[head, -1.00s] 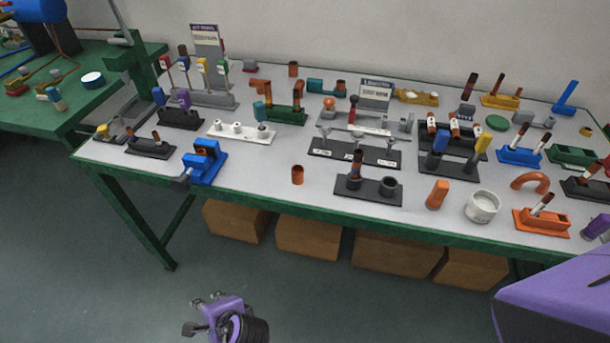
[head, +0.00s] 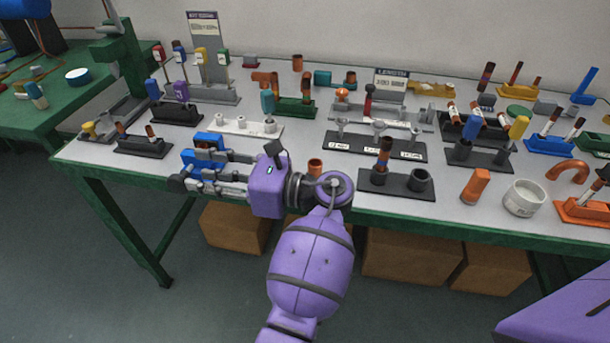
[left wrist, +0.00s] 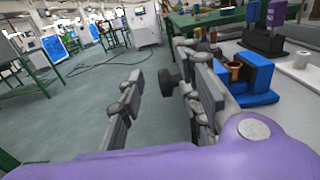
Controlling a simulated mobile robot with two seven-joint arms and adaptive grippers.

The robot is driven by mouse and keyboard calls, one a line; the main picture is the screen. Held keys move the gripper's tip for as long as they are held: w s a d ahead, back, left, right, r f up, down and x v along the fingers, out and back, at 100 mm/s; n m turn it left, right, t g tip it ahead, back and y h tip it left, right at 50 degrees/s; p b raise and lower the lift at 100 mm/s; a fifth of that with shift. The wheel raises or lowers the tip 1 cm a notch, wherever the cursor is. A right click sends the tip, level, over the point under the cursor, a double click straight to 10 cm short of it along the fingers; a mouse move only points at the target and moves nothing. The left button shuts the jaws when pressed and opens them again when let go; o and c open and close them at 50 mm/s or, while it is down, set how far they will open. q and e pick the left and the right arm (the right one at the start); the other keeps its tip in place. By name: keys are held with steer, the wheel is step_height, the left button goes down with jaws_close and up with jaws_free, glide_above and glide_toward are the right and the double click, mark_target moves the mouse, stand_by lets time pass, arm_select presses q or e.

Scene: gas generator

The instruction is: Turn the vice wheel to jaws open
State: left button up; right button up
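The blue vice (head: 207,140) stands at the front edge of the table, left of the middle. My left gripper (head: 193,172) reaches in from the right, fingers pointing left, and covers much of its front. In the left wrist view the vice (left wrist: 252,78) is beyond the right-hand finger. Its dark wheel (left wrist: 168,82) shows in the gap between the two spread fingers. The fingers are open; whether one touches the wheel or its shaft I cannot tell. An orange-brown piece (left wrist: 234,71) shows in the vice. My right gripper is out of view.
A black holder (head: 145,148) stands left of the vice, and a white pegged rack (head: 238,127) behind it. A copper cup (head: 315,166) is close behind my left wrist. A black two-socket base (head: 396,182) stands to the right. The floor in front is open.

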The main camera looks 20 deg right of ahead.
mark_target(178, 185)
arm_select(q)
steer(key=w+a+f, duration=0.1)
steer(key=a, duration=0.1)
steer(key=w+a+f, duration=0.1)
steer(key=w+a, duration=0.1)
steer(key=w+a+f, duration=0.1)
steer(key=a+f, duration=0.1)
steer(key=shift+w+a+f+b, duration=0.1)
steer(key=shift+w+b, duration=0.15)
steer(key=shift+b, duration=0.05)
steer(key=shift+c, duration=0.4)
jaws_close()
